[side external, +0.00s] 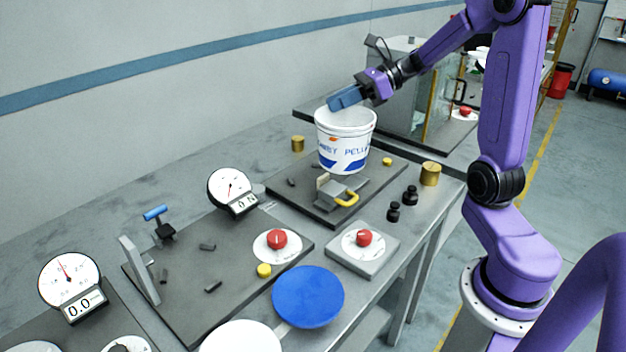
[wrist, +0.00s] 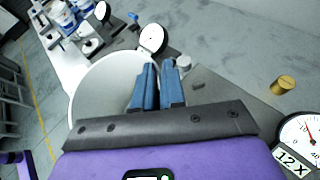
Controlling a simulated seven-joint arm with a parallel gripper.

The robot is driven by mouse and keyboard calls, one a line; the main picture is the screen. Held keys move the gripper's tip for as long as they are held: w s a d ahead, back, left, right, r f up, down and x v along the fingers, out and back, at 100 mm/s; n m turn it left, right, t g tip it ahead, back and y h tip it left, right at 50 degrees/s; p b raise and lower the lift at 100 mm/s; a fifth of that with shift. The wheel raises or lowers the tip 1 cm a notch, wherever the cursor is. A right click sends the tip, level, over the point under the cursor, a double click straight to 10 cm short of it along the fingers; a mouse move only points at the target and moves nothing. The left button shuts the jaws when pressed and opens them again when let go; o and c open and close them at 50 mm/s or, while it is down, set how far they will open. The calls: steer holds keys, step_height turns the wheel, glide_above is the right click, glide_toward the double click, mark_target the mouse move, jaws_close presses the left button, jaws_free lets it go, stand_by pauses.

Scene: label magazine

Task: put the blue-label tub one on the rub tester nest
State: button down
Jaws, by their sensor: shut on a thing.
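A white tub (side external: 345,140) with a blue label and lettering hangs upright in the side view. My gripper (side external: 345,98) is shut on its rim from above, with blue fingers. In the wrist view the tub's white rim and inside (wrist: 95,90) show to the left of my gripper's fingers (wrist: 160,68). Below the tub is a dark base plate (side external: 375,200) with a grey block (side external: 340,187) and a yellow handle (side external: 347,199), which may be the rub tester. The tub appears above this plate and partly hides it; I cannot tell the exact gap or pick out the nest.
A nearer dark plate (side external: 190,305) carries a dial gauge (side external: 230,186) and a blue-handled clamp (side external: 156,214). A blue disc (side external: 308,297), a red-knob box (side external: 363,245), black weights (side external: 410,194) and a brass cylinder (side external: 430,174) stand nearby. Several tubs (wrist: 62,16) stand farther off.

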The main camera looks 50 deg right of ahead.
steer(key=w+d+f, duration=0.5)
steer(key=w+f, duration=0.8)
steer(key=c, duration=1.2)
jaws_free()
steer(key=shift+d, duration=0.1)
steer(key=shift+s+d, duration=0.1)
